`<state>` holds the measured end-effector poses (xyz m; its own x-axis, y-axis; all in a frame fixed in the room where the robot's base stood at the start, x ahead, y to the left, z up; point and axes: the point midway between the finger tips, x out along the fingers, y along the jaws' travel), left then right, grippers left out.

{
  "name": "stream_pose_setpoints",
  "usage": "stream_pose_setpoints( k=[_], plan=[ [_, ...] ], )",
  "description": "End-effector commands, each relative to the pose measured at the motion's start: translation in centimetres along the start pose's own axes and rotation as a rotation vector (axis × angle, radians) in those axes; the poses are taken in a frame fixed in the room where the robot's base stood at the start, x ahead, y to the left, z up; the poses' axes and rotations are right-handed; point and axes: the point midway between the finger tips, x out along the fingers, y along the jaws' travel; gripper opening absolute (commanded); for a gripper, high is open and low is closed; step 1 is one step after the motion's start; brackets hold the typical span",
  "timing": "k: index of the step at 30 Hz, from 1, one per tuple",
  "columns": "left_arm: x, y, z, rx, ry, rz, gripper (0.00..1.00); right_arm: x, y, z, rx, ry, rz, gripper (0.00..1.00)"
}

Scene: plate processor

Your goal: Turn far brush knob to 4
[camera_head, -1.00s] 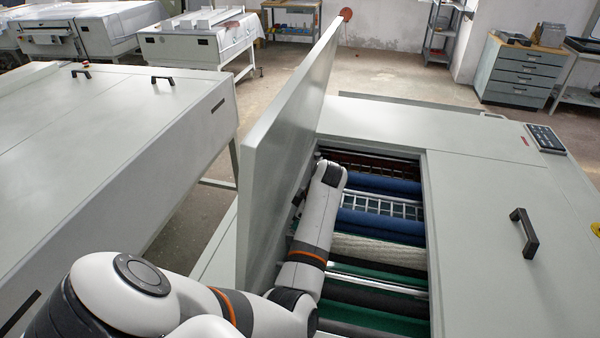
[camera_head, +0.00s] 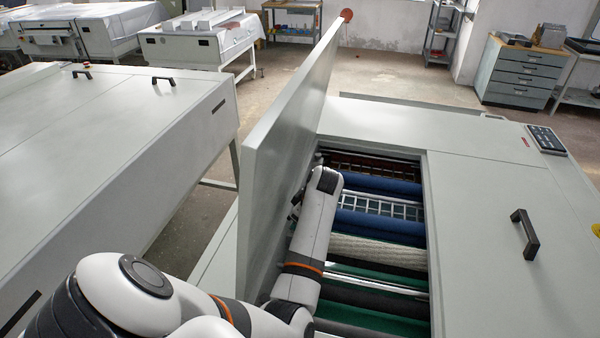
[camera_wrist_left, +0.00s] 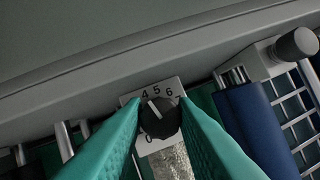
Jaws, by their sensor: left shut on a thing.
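A black brush knob (camera_wrist_left: 160,118) sits on a small pale dial plate (camera_wrist_left: 161,88) in the left wrist view. The digits 4, 5, 6, 7 and 0 can be read around it, with the 7 partly covered. The white pointer line on the knob points up and left, at or very near the 4. The green fingers of my left gripper (camera_wrist_left: 138,112) are on both sides of the knob and shut on it. In the head view my left arm reaches into the open machine (camera_head: 480,180), and the knob is hidden. My right gripper is not in view.
The raised lid (camera_head: 290,140) stands just left of my arm. Blue rollers (camera_head: 385,186) and other rollers lie right of it. A grey round knob (camera_wrist_left: 296,45) on a bracket is at upper right in the wrist view. A black handle (camera_head: 525,233) is on the right cover.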

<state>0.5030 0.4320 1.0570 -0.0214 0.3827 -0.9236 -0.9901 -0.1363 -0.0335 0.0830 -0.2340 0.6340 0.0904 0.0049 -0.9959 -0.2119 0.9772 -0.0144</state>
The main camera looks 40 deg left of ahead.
Motion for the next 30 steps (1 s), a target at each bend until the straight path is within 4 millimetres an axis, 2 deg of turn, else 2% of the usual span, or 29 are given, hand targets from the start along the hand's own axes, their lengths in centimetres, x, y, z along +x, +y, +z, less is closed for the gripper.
stream_pose_setpoints(
  k=[1, 4, 13, 17, 30],
  plan=[
    [-0.2, -0.2, 0.1, -0.003, -0.002, -0.007, 0.3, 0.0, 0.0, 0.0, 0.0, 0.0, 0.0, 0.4],
    [-0.2, -0.2, 0.1, -0.003, -0.002, -0.006, 0.47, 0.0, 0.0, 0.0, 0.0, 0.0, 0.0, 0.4],
    [-0.1, -0.1, 0.0, -0.002, -0.001, -0.002, 0.47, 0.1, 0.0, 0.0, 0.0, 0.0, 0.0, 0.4],
    [-1.1, -0.1, 0.0, -0.002, -0.001, -0.005, 0.47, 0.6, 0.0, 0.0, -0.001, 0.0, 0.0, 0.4],
    [-9.7, -0.1, -0.1, -0.003, 0.001, -0.007, 0.47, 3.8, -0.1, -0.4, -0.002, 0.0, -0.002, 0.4]
  ],
)
